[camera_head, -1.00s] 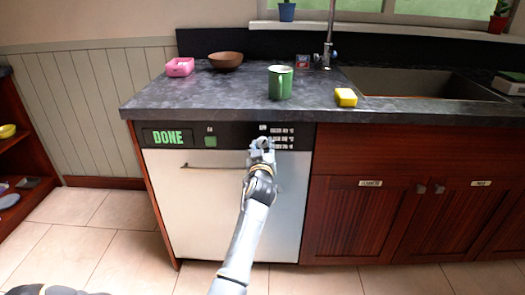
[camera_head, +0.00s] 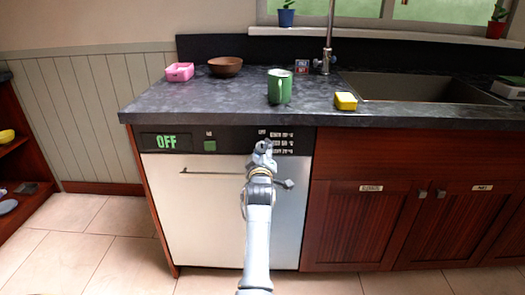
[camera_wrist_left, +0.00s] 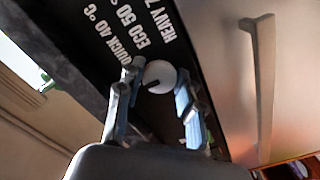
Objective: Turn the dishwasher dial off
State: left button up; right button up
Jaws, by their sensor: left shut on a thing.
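The white-fronted dishwasher (camera_head: 205,225) stands under the dark counter, its door shut. My left gripper (camera_head: 263,148) is at the right part of the control panel and hides the dial in the head view. In the left wrist view my left gripper (camera_wrist_left: 158,95) has its fingers on either side of the dial, shut on it. My right gripper is not in view.
A bar handle (camera_head: 215,171) sticks out of the door just below the panel. Open floor lies in front.

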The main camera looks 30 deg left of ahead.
pick_arm(q)
jog(key=shift+f, duration=0.1)
jog(key=o, duration=1.2)
jog(key=shift+c, duration=0.2)
